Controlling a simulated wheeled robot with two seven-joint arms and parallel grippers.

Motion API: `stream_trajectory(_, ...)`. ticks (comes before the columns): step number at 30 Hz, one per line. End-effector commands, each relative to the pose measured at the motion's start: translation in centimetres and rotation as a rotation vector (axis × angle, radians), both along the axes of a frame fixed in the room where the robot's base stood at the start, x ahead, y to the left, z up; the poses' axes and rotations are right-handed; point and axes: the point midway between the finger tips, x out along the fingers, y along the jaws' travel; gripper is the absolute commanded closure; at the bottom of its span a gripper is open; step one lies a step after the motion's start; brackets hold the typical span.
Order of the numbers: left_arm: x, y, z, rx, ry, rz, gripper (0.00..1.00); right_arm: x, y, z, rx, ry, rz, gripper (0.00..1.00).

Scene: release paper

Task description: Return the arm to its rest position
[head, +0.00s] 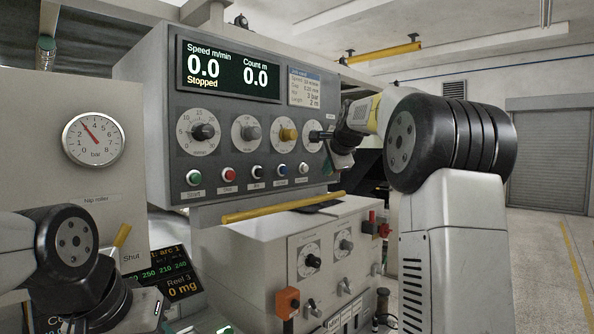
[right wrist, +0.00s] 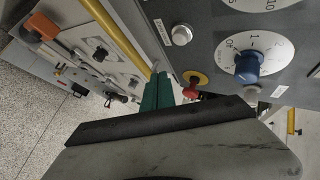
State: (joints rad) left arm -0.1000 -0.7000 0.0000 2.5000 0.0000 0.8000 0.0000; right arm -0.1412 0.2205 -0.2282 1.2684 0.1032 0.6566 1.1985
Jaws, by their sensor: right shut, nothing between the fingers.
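My right arm (head: 450,225) comes in from the right and is bent, with its wrist in front of the right end of the control panel (head: 255,120). In the head view the right gripper (head: 340,166) is partly hidden by its wrist. In the right wrist view the green fingers of the right gripper (right wrist: 157,90) are together and hold nothing. They are beside the panel, near a red knob on a yellow plate (right wrist: 193,84) and a blue dial knob (right wrist: 247,66); I cannot tell the exact gap. My left arm (head: 70,242) is folded at the lower left, its fingers out of sight.
The panel carries several dials, a row of buttons (head: 255,172) and a display (head: 228,70) reading "Stopped". A yellow bar (head: 283,207) runs below it, above a lower cabinet (head: 262,255) with knobs and levers. A pressure gauge (head: 93,139) is at left. Open floor (head: 545,235) lies at right.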

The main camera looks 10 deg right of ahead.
Motion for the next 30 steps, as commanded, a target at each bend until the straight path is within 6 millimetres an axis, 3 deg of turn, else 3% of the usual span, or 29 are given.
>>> stream_trajectory(13,0.0,0.0,0.0,0.000,0.000,0.000,0.64,-0.2,0.0,0.0,-0.004,0.002,0.003,1.00)
stream_trajectory(17,0.0,0.0,0.0,0.000,0.000,0.000,0.64,-2.9,0.3,-0.5,-0.054,0.024,0.057,1.00)
stream_trajectory(20,0.0,0.0,0.0,0.000,0.000,0.000,0.64,-7.6,1.1,-1.9,-0.146,0.059,0.162,1.00)
stream_trajectory(23,0.0,0.0,0.0,0.000,0.000,0.000,0.64,-14.0,2.6,-4.3,-0.277,0.101,0.315,1.00)
stream_trajectory(30,0.0,0.0,0.0,0.000,0.000,0.000,0.64,-29.6,6.4,-12.7,-0.615,0.165,0.718,1.00)
